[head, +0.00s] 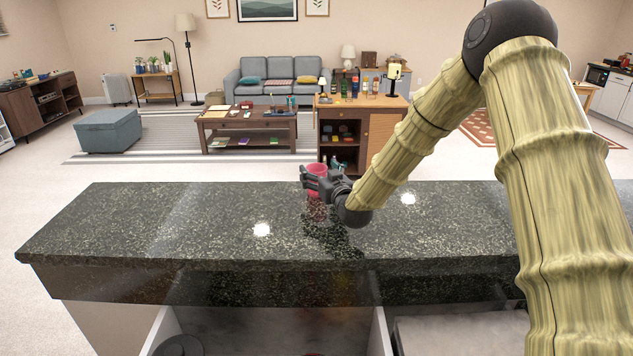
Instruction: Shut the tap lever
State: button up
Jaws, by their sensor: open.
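My gripper (311,180) is low over the far part of the dark granite counter (150,225), near the middle of the head view, pointing left and away from me. It is open; its fingers are small and partly overlap in this view. A pink-red cup-like thing (317,168) shows right at the fingers, partly hidden by them. I cannot tell whether they touch it. A reddish reflection lies on the counter below. I cannot make out a tap or its lever; my gripper and arm hide part of that area.
The counter top left of my gripper is bare. Beyond it stands a wooden bar cabinet (382,132) with several bottles on top. A coffee table (220,122), a grey sofa (280,72) and a grey ottoman (108,130) are farther back. Open floor lies between.

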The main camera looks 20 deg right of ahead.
jog(key=shift+w+r, duration=0.1)
jog(key=shift+w, duration=0.25)
jog(key=c, duration=1.8)
jog(key=shift+r, duration=0.25)
jog(key=s+r+b, duration=0.2)
jog(key=s+b, duration=0.1)
jog(key=s, duration=0.5)
jog(key=s+a+r+b, duration=0.1)
jog(key=s+r+b, duration=0.1)
jog(key=s+b, duration=0.2)
jog(key=shift+s+a+r, duration=0.2)
jog(key=shift+s+r, duration=0.05)
jog(key=shift+s, duration=1.6)
jog(key=shift+s, duration=0.1)
dwell(0.4)
